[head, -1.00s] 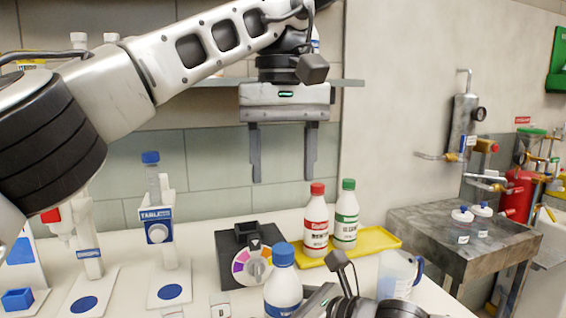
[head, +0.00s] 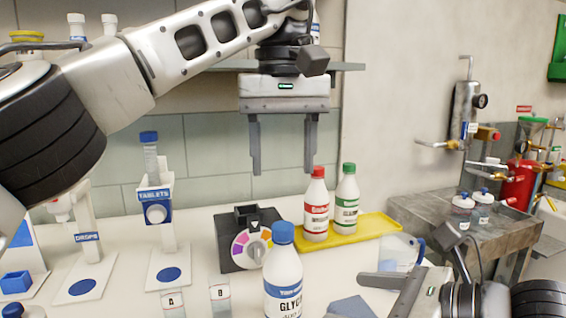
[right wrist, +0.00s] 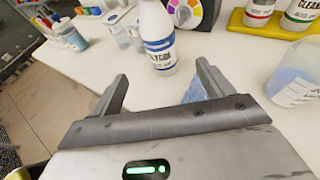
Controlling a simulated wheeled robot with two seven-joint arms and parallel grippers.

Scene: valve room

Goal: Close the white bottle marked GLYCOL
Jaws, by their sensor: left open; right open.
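The white GLYCOL bottle (head: 283,287) stands upright on the white bench at the bottom middle of the head view. A blue cap (head: 284,233) sits on its top; I cannot tell whether it is tight. The bottle's lower body and label also show in the right wrist view (right wrist: 161,50), where its top is cut off. My right gripper (right wrist: 163,85) is open and empty, its fingers pointing towards the bottle but apart from it. My left gripper (head: 283,172) is open and empty, pointing down, high above the back of the bench.
A yellow tray (head: 372,232) holds a red-capped bottle (head: 316,205) and a green-capped bottle (head: 346,200). A black box with a coloured dial (head: 250,243) stands behind the GLYCOL bottle. A clear jug (head: 398,252) is at right. A tablets dispenser (head: 155,205) stands at left.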

